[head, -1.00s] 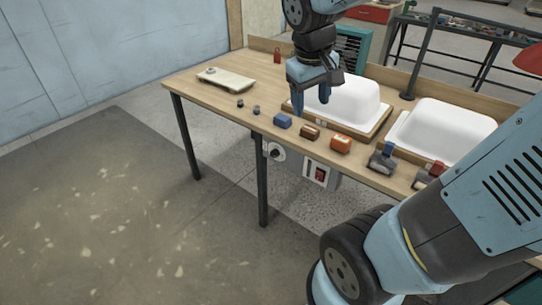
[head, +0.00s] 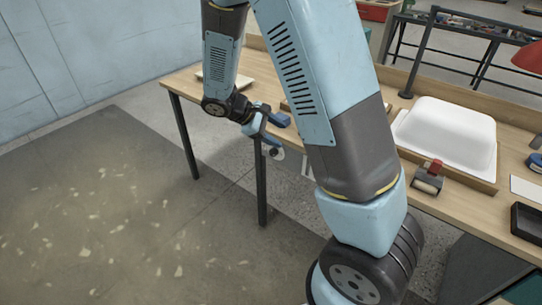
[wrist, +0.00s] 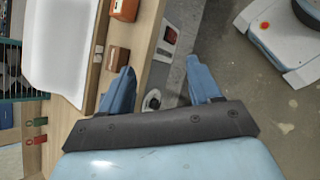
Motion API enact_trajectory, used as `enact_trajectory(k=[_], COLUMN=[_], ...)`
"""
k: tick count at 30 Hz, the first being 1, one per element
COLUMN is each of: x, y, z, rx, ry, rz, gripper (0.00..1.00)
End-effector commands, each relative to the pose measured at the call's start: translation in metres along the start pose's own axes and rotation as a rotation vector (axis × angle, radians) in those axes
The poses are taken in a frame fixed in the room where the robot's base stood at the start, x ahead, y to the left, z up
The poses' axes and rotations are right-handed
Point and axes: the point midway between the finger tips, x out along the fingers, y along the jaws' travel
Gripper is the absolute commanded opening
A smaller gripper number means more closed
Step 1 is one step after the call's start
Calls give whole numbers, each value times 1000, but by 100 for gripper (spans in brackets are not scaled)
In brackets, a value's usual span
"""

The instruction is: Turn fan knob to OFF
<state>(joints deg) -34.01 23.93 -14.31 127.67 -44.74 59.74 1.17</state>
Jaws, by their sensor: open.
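The fan knob (wrist: 152,101) shows in the wrist view as a small round pale and dark knob on a grey panel under the table's front edge. It appears between my open fingers, closer to the left one. My gripper (wrist: 160,66) is open and empty. The knob's pointer and any OFF mark are too small to read. I cannot tell whether a finger touches it.
A red switch (wrist: 170,36) sits on the same panel. A brown block (wrist: 118,58) and an orange block (wrist: 125,9) stand along the table edge near my left finger.

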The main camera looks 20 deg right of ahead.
Motion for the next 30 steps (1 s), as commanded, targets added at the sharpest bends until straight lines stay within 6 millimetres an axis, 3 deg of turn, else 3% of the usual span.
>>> enact_trajectory(k=[18,30], x=[53,82], y=[-35,-66], z=[-137,-210], rx=[-475,-744], ry=[-303,-462], rz=[457,766], gripper=[63,63])
